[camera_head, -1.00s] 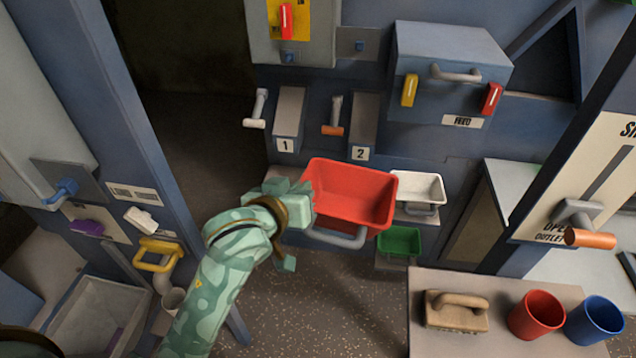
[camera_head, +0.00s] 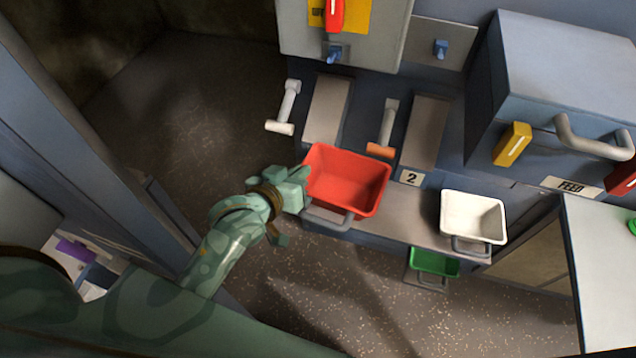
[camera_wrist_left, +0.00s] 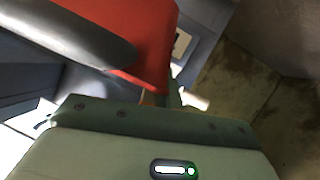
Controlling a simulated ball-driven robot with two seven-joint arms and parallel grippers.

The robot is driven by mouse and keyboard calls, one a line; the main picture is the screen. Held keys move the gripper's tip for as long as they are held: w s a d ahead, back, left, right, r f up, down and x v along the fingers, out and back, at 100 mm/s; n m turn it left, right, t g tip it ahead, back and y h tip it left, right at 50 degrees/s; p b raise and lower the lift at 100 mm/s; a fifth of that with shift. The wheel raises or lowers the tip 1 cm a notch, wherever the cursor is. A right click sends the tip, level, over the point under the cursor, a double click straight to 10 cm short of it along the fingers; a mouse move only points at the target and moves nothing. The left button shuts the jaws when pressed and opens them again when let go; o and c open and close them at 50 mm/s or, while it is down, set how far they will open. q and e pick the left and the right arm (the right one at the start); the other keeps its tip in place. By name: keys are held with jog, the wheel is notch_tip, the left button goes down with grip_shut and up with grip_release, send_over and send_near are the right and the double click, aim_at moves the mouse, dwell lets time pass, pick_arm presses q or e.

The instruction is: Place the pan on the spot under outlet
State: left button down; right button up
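The red pan (camera_head: 346,182), with a grey handle on its front, is in front of the left chute (camera_head: 327,108) in the head view. My left gripper (camera_head: 300,190) is shut on the pan's left side. The pan looks roughly level, over or on the left part of the grey shelf (camera_head: 400,230); I cannot tell if it touches. It hides the number plate of the left chute. In the left wrist view the red pan (camera_wrist_left: 150,45) and its grey handle fill the upper left. The fingertips are mostly hidden. My right gripper is out of view.
A white pan (camera_head: 472,215) stands on the shelf to the right, with a gap between. A green pan (camera_head: 435,263) sits lower. The right chute (camera_head: 425,130) carries plate 2 (camera_head: 411,178). Levers with white (camera_head: 280,127) and orange (camera_head: 380,150) grips flank the left chute.

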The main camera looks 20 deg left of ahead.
pick_arm(q)
jog(key=s+a+f+n+y, duration=0.1)
jog(key=s+a+f, duration=0.15)
jog(key=f, duration=0.45)
jog(key=s+a+f, duration=0.2)
jog(key=s+f, duration=0.1)
jog(key=f, duration=0.3)
jog(key=w+a+f+b, duration=0.1)
jog(key=w+b, duration=0.4)
jog(key=w, duration=1.4)
jog(key=f+b, duration=0.2)
jog(key=f, duration=0.1)
jog(key=f+b, duration=0.2)
jog(key=f, duration=0.2)
jog(key=shift+w+a+f, duration=0.1)
jog(key=shift+w+a, duration=0.05)
jog(key=shift+w, duration=0.05)
jog(key=shift+r, duration=0.3)
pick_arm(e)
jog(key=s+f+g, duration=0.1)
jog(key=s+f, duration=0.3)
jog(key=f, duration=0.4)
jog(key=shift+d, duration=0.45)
pick_arm(q)
jog(key=shift+f, duration=0.15)
jog(key=c, duration=1.6)
grip_release()
jog(key=shift+c, duration=0.2)
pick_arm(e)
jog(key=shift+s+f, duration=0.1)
